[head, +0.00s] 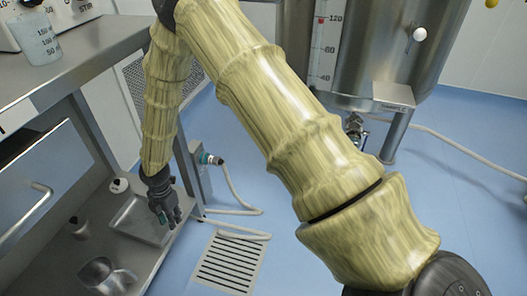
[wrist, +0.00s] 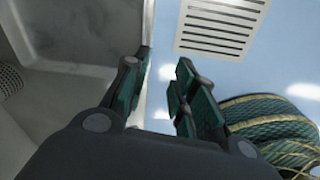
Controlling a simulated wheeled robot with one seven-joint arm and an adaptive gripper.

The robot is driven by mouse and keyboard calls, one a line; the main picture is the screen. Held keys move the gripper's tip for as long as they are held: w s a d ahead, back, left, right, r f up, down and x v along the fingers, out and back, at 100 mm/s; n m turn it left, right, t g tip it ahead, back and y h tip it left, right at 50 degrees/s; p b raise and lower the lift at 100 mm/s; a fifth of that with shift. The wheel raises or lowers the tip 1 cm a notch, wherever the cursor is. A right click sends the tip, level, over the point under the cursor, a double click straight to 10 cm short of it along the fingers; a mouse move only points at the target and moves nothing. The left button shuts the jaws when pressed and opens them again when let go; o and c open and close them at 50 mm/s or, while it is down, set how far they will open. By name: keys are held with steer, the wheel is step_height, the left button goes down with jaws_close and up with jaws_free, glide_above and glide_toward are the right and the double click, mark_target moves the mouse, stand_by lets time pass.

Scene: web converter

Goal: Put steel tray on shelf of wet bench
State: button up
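The steel tray (head: 133,212) is a shallow grey tray lying on the lower shelf (head: 160,262) of the steel bench in the head view. Its right side is near the shelf's outer edge and partly hidden by my gripper (head: 164,217). In the wrist view the tray (wrist: 85,45) fills the upper left. My gripper (wrist: 160,90) is open there, with a clear gap between its fingers. The left finger overlaps the tray side and the right finger is over the blue floor. A pale edge runs between them. I cannot tell whether either finger touches the tray.
A metal jug (head: 105,275), a small cup (head: 78,228) and a white-topped container (head: 119,185) stand on the same shelf. A beaker (head: 38,38) is on the bench top. A floor grate (head: 228,262), hose (head: 235,200) and large steel tank (head: 375,50) are to the right.

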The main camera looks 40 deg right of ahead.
steer(key=s+d+f+m, duration=0.2)
steer(key=s+f+m, duration=0.25)
steer(key=s, duration=0.45)
steer(key=s+d+f+m+y, duration=0.1)
steer(key=s+d+f+m, duration=0.2)
steer(key=s+m, duration=0.45)
steer(key=s+d+f+m, duration=0.2)
steer(key=s+f+m, duration=0.2)
steer(key=s, duration=0.7)
steer(key=s+d+m+h, duration=0.1)
steer(key=s+d+m, duration=0.6)
steer(key=s, duration=0.3)
steer(key=shift+r+m+h, duration=0.2)
steer(key=shift+m+h, duration=0.1)
steer(key=shift+h, duration=0.1)
steer(key=shift+d, duration=0.1)
